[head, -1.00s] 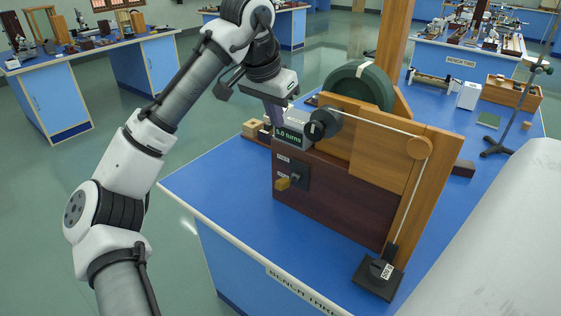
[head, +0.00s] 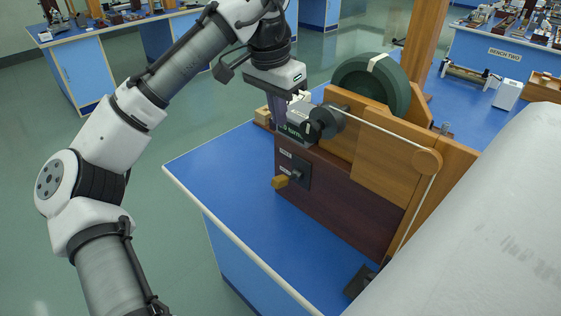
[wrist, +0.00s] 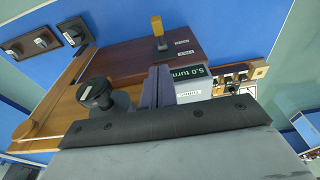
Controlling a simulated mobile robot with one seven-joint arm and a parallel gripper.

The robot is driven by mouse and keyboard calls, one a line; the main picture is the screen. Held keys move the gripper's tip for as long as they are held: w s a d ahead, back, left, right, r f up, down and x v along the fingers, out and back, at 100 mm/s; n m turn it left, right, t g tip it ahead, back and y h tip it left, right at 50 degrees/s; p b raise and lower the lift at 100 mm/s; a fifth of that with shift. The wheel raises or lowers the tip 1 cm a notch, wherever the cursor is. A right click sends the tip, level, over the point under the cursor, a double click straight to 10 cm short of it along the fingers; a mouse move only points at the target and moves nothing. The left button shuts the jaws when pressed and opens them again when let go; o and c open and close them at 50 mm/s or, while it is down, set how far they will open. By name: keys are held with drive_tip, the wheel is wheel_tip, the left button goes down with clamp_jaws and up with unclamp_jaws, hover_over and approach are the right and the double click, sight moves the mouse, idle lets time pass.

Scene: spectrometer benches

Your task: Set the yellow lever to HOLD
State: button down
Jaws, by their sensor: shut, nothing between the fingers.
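The yellow lever (head: 280,182) sticks out from a small dark plate (head: 300,170) low on the dark wooden front panel of the apparatus. It also shows in the wrist view (wrist: 157,27), beside two small white labels (wrist: 182,42) too small to read. I cannot tell which label it points to. My gripper (head: 279,132) is shut and empty, above the lever and in front of the turns display (head: 294,133). In the wrist view my closed fingers (wrist: 158,72) point toward the panel, apart from the lever, beside the display reading 5.0.
A black knob (head: 325,122) sits right of the display, close to my fingers. A green wheel (head: 372,85) and a cord stand behind it. Small wooden blocks (head: 262,116) lie behind the panel's left end. The blue bench top (head: 228,172) is clear left of the panel.

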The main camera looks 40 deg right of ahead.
idle(0.4)
drive_tip(key=p, duration=0.2)
hover_over(282, 177)
drive_tip(key=f, duration=1)
drive_tip(key=shift+d, duration=0.25)
drive_tip(key=shift+a+f+p, duration=0.25)
drive_tip(key=shift+a+f, duration=0.05)
drive_tip(key=shift+f, duration=0.65)
drive_tip(key=shift+a+f+p, duration=0.25)
drive_tip(key=shift+f, duration=0.7)
